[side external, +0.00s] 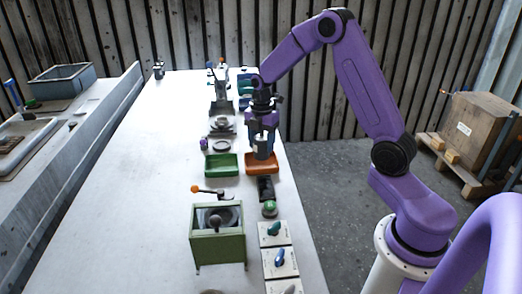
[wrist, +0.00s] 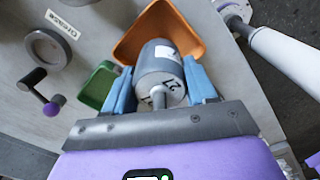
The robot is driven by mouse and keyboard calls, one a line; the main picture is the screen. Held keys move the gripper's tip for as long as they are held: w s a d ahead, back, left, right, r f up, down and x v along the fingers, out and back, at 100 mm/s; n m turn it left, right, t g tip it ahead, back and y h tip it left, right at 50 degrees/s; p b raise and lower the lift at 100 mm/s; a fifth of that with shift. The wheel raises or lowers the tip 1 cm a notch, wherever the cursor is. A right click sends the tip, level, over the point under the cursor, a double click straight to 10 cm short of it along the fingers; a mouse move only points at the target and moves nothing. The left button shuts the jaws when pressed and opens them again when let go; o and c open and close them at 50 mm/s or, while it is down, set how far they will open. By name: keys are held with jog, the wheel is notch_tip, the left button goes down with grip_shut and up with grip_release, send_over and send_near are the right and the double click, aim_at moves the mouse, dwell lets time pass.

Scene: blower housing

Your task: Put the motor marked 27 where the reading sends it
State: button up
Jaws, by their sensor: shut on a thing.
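The motor (wrist: 159,69) is a grey cylinder with a white label, a shaft towards the camera and the number 27 on its end face. My gripper (wrist: 161,88) is shut on it, with a blue finger on each side. In the side view my gripper (side external: 262,136) points down and holds the motor (side external: 262,150) upright at the orange tray (side external: 262,168). I cannot tell whether the motor touches the tray floor. The orange tray (wrist: 140,32) lies behind the motor in the wrist view. A green tray (side external: 221,165) stands just left of it, also in the wrist view (wrist: 97,87).
A green box housing (side external: 217,245) with an orange-handled lever stands nearer on the bench. A green button (side external: 269,208) and switch panels (side external: 280,262) line the right edge. A ring (wrist: 47,49) and a purple-knobbed crank (wrist: 50,108) lie left. The bench's left side is clear.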

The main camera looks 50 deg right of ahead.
aim_at(261, 149)
jog(key=shift+w+f, duration=0.15)
jog(key=shift+f, duration=1.5)
jog(key=shift+f, duration=0.1)
jog(key=o, duration=1.4)
jog(key=shift+f, duration=0.1)
jog(key=shift+o, duration=0.2)
